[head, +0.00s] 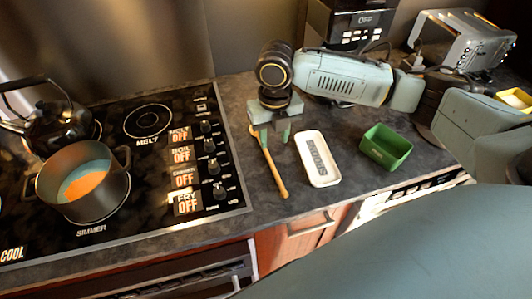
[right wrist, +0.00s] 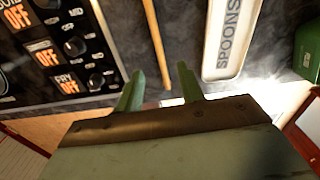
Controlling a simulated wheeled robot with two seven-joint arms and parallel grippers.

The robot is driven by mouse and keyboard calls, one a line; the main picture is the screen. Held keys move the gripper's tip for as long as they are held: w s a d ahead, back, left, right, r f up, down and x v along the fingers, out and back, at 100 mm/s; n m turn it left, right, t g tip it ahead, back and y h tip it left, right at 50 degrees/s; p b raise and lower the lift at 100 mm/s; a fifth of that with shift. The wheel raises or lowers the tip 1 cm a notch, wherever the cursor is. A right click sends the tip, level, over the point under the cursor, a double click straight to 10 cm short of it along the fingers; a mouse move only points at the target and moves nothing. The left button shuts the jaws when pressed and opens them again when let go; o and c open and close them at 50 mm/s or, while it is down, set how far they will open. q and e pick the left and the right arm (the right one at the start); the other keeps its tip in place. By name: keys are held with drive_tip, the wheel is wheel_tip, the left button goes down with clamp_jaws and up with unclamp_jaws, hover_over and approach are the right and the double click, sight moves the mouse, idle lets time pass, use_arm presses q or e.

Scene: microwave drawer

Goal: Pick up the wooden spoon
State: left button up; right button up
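The wooden spoon (head: 272,170) lies on the dark counter between the stove and the white spoon rest marked "SPOONS" (head: 318,160). My right gripper (head: 275,137) is over the spoon's far part, with its two green fingers apart and nothing held. The gripper partly covers the spoon's far end. In the right wrist view the spoon's thin shaft (right wrist: 156,42) runs down toward the gap between the open fingers (right wrist: 162,85); the spoon rest (right wrist: 228,38) is to the right. I cannot tell the height of the fingers above the counter. My left gripper is not in view.
The stove's control knobs (head: 213,167) are just left of the spoon. A pot (head: 84,184) and a kettle (head: 58,128) stand on the stove. A green container (head: 386,147) is right of the spoon rest. A toaster (head: 463,38) stands at the back right.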

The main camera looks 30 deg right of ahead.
sight(271, 163)
drive_tip(key=f, duration=0.9)
drive_tip(key=shift+w+a+f, duration=0.1)
drive_tip(key=shift+w+f, duration=0.15)
drive_tip(key=shift+f, duration=0.15)
clamp_jaws()
